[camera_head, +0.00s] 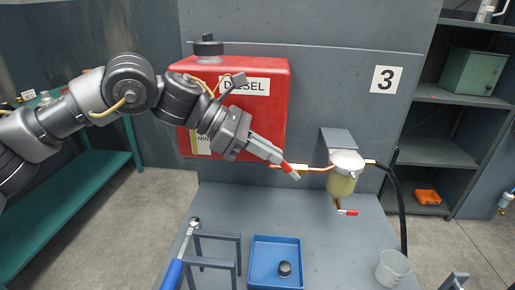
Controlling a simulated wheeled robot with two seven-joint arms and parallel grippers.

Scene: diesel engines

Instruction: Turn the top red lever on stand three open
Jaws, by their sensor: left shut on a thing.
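Stand three is the grey panel with the "3" sign (386,79). It carries the red DIESEL tank (272,112) and a filter with a yellowish bowl (342,186). The top red lever (287,167) sits on the copper line between tank and filter. My left gripper (292,171) reaches in from the left, across the front of the tank, and is shut on this lever. The fingers hide part of the lever and valve. A lower red lever (348,212) sticks out under the bowl. A grey part (455,281) at the bottom right edge seems to be my right gripper; its jaws are unclear.
A blue tray (253,262) with a small dark round part (284,268) stands on the bench. A blue-handled wrench (182,252), a grey metal frame (210,264) and a clear beaker (392,267) stand around it. A black hose (401,205) hangs right of the filter.

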